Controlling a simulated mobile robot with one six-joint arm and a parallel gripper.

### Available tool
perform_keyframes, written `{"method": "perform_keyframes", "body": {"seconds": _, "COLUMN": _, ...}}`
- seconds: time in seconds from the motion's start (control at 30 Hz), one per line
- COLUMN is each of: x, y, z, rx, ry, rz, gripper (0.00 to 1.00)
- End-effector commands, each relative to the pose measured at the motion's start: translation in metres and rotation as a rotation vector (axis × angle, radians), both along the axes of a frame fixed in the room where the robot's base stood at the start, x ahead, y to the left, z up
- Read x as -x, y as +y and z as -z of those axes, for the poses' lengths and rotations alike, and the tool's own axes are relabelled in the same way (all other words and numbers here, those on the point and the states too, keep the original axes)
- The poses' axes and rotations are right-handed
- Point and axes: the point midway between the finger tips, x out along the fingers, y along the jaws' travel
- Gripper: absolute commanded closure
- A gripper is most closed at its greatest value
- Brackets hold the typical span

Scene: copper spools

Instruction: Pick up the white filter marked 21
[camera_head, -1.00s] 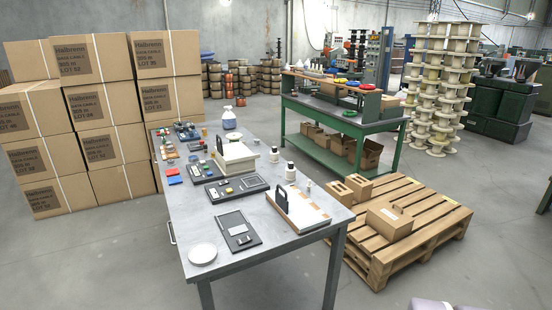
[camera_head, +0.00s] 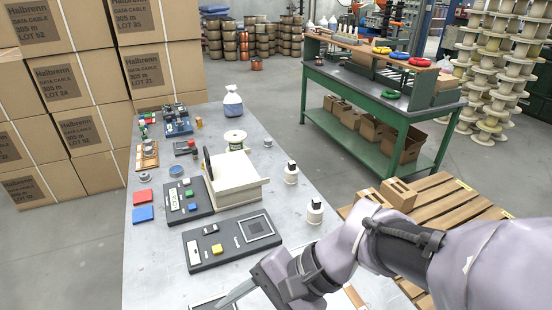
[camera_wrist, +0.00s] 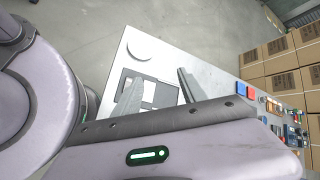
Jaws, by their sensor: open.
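The disc is beyond the fingertips, towards the table corner. In the head view my gripper (camera_head: 238,294) is at the bottom, partly cut off.
A wooden pallet (camera_head: 430,195) is at right. Cartons (camera_head: 90,130) stand at left.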

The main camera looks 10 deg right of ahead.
Motion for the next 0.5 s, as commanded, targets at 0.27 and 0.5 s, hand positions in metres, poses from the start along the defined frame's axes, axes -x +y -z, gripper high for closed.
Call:
{"method": "perform_keyframes", "body": {"seconds": 0.27, "x": -0.081, "y": 0.011, "z": -0.015, "rx": -0.508, "ry": 0.22, "rz": 0.308, "gripper": 0.51}}
{"method": "perform_keyframes", "body": {"seconds": 0.5, "x": -0.212, "y": -0.101, "z": 0.029, "rx": -1.038, "ry": 0.243, "rz": 0.934, "gripper": 0.51}}
